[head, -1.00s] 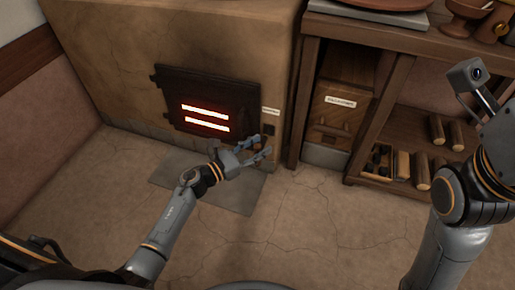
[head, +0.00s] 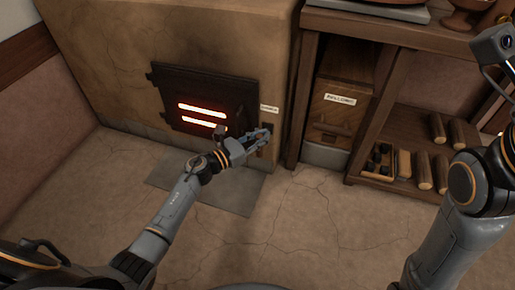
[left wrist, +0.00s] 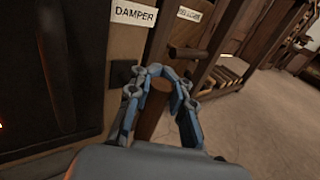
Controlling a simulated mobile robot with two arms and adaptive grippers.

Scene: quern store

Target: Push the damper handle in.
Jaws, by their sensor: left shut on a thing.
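The damper handle (left wrist: 152,110) is a brown wooden grip that stands out from the stove front, below the white DAMPER label (left wrist: 134,14). A dark plate (left wrist: 122,73) sits in the wall beside it. My left gripper (head: 264,139) is at the right of the stove door in the head view. In the left wrist view its blue-grey fingers (left wrist: 157,78) are closed around the handle. The fingers hide part of the handle, and how far it stands out is hard to tell.
The black stove door (head: 200,98) with glowing slots is left of my left gripper. A labelled wooden bin (head: 338,107) and a shelf with several logs (head: 424,168) stand to the right. A grey floor plate (head: 205,188) lies below; the floor in front is clear.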

